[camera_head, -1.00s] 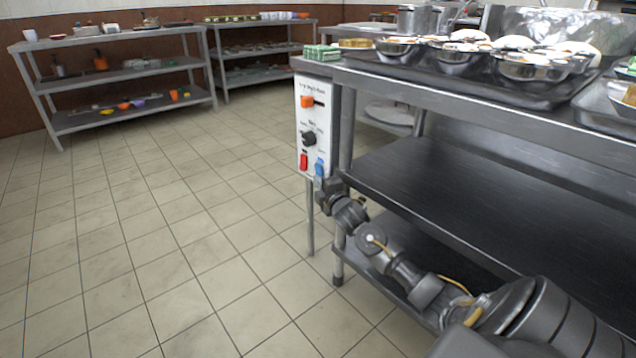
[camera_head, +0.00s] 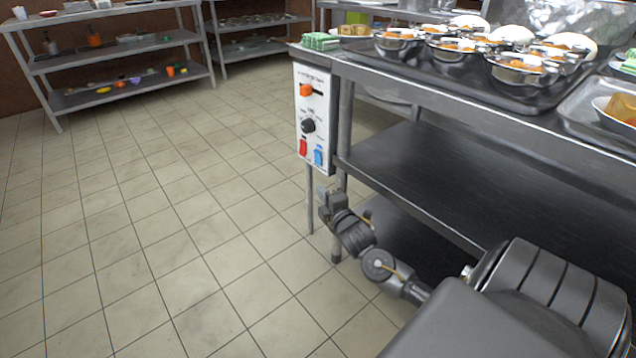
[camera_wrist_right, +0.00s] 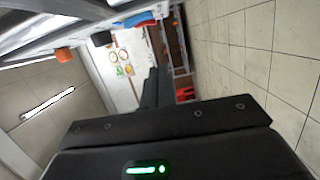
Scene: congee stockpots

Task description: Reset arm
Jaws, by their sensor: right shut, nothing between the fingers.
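My right gripper (camera_head: 326,201) is at the end of my right arm, which comes in from the lower right in the head view. It is below the control panel (camera_head: 313,118) on the steel table's front left leg, apart from it, and its fingers are shut and empty. The panel carries an orange knob, a black dial, a red switch and a blue switch. In the right wrist view the dark gripper fingers (camera_wrist_right: 152,88) point away, with the floor beside them. My left gripper is not in the head view.
The steel table (camera_head: 440,97) holds a tray of several metal bowls (camera_head: 520,68) and green packets (camera_head: 320,41). Its lower shelf (camera_head: 430,180) is bare. A shelf rack (camera_head: 125,62) stands at the back left. The tiled floor (camera_head: 170,220) on the left is clear.

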